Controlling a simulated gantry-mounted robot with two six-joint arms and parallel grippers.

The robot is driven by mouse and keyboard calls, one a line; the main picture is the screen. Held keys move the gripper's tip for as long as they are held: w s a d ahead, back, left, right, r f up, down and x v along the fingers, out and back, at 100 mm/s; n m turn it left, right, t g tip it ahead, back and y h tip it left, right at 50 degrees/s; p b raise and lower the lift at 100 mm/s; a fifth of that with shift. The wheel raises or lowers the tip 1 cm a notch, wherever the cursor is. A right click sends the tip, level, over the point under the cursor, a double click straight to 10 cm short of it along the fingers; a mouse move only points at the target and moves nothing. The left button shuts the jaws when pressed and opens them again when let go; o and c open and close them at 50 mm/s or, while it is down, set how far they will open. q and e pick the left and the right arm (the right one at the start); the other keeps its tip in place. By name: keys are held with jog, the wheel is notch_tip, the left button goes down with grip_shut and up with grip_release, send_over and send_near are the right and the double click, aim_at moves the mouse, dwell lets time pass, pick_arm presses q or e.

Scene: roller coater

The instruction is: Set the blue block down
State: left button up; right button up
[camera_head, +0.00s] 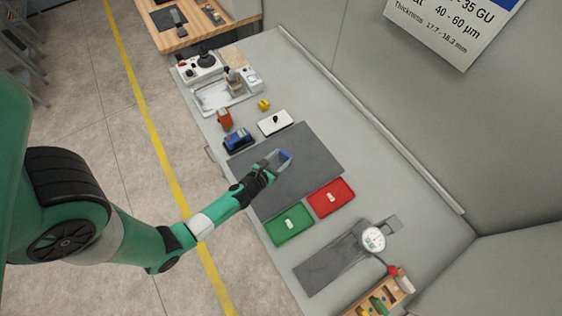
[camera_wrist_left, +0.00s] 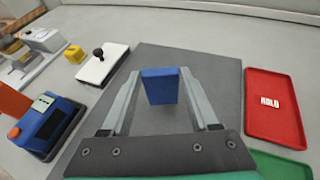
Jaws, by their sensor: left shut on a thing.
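The blue block (camera_head: 284,156) is between the fingers of my left gripper (camera_head: 280,160), over the dark grey mat (camera_head: 318,152). In the left wrist view the blue block (camera_wrist_left: 160,87) stands upright between the two long fingers. My left gripper is shut on it. I cannot tell whether the block's lower edge touches the mat. My right gripper is not in view.
A red tray (camera_head: 345,188) marked HOLD and a green tray (camera_head: 272,236) lie along the mat's near right side. A blue device (camera_head: 238,139), a white plate with a black knob (camera_head: 284,117) and a dial gauge (camera_head: 373,239) stand around it. The mat is otherwise clear.

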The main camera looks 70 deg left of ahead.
aim_at(284, 159)
pick_arm(q)
jog(key=f+b, duration=0.3)
jog(key=f, duration=0.1)
jog(key=shift+w+a, duration=0.1)
jog(key=shift+a, duration=0.15)
jog(key=shift+r, duration=0.25)
jog(key=shift+f, duration=0.15)
jog(key=o, duration=1.3)
jog(key=shift+o, duration=0.2)
